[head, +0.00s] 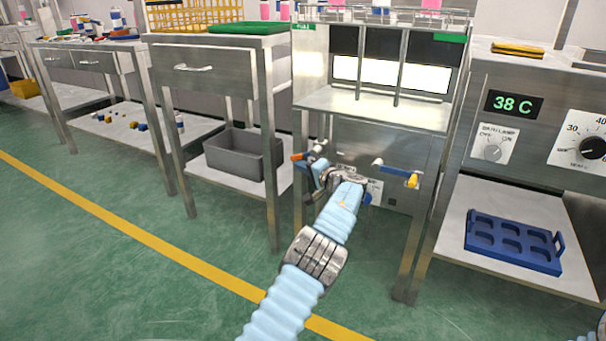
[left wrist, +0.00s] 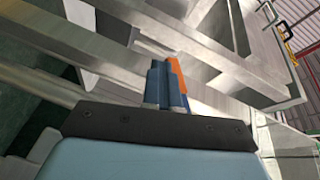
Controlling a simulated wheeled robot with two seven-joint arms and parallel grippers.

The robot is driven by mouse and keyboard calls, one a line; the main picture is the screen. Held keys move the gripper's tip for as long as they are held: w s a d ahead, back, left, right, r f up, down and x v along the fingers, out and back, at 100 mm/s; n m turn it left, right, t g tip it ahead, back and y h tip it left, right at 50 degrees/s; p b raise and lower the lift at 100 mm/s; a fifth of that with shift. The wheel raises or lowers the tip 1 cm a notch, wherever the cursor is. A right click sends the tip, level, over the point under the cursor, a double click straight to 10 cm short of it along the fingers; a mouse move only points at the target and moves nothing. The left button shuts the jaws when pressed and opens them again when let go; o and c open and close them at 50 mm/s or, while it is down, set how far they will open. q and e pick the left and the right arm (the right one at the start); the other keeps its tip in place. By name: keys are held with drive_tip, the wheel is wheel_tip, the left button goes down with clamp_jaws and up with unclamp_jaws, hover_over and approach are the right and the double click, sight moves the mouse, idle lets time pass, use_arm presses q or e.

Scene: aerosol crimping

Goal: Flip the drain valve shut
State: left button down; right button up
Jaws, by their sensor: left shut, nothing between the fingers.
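A valve with an orange handle (head: 298,156) sits on the left of the steel bath cabinet's front. A second valve with a yellow-tipped handle (head: 413,181) is further right on the same front. I cannot read which is the drain valve. My left gripper (head: 317,172) is at the orange-handled valve, its blue fingers shut and empty. In the left wrist view, the orange handle (left wrist: 178,76) shows right beside the shut fingertips (left wrist: 160,85); whether they touch is unclear. My arm and hand hide part of the cabinet front. My right gripper is out of view.
Steel legs stand either side of the valves. A grey bin (head: 243,153) is on a shelf to the left. A blue tray (head: 512,240) lies on the right lower shelf, under a panel reading 38 C (head: 513,103). The green floor in front is clear.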

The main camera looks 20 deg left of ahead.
use_arm(q)
drive_tip(key=shift+a+r, duration=0.6)
drive_tip(key=shift+a, duration=0.1)
drive_tip(key=shift+w+a+r, duration=0.1)
drive_tip(key=shift+r, duration=0.1)
idle(1.0)
idle(0.6)
drive_tip(key=f+b, duration=0.2)
drive_tip(key=f, duration=0.1)
drive_tip(key=f+b, duration=0.1)
drive_tip(key=f, duration=0.1)
drive_tip(key=shift+d, duration=0.25)
approach(300, 174)
drive_tip(key=shift+s+d+f+p, duration=0.2)
drive_tip(key=shift+s+f, duration=0.15)
drive_tip(key=shift+s, duration=0.4)
drive_tip(key=shift+s+d+f+p, duration=0.2)
drive_tip(key=shift+s+f, duration=0.15)
drive_tip(key=shift+s, duration=0.4)
